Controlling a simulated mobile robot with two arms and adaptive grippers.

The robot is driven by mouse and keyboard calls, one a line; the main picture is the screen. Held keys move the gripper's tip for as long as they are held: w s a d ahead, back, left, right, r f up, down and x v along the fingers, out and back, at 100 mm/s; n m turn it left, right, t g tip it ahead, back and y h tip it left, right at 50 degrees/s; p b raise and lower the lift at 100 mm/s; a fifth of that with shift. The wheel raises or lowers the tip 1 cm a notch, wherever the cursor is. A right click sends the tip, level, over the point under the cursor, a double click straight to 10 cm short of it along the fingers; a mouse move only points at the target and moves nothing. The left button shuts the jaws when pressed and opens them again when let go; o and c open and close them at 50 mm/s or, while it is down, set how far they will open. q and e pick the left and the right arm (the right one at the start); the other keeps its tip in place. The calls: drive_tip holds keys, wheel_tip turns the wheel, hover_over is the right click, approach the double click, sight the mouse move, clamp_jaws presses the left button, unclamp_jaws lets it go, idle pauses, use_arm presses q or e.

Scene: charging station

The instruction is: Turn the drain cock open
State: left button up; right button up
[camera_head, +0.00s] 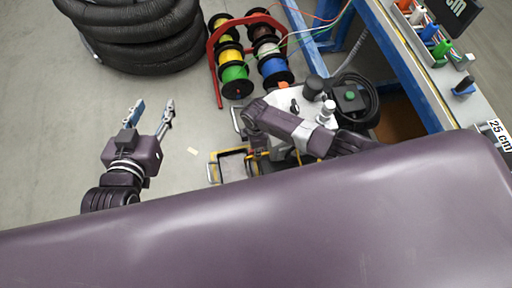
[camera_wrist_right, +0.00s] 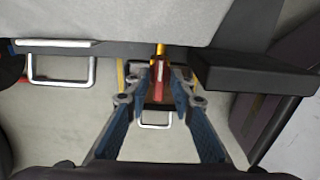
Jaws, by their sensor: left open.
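In the right wrist view, a small part with a brass-coloured stem and a red body (camera_wrist_right: 160,76), which looks like the drain cock, hangs below a pale grey rounded body. My right gripper (camera_wrist_right: 160,82) has a blue finger on each side of it, with the tips close to the red part. I cannot tell whether the fingers touch it. In the head view the drain cock and right gripper are hidden behind my arm and the white machine (camera_head: 282,97). My left gripper (camera_head: 153,106) is open and empty above the floor, left of the machine.
A metal loop handle (camera_wrist_right: 60,68) and a black block (camera_wrist_right: 255,75) flank the cock area. A red rack (camera_head: 213,72) of cable spools and black coiled hose (camera_head: 135,40) stand behind. A blue-framed bench (camera_head: 400,62) is at right. The floor around my left gripper is mostly clear.

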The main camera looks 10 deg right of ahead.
idle(0.3)
drive_tip(key=shift+r, duration=0.55)
wheel_tip(320, 180, up, 11)
idle(0.6)
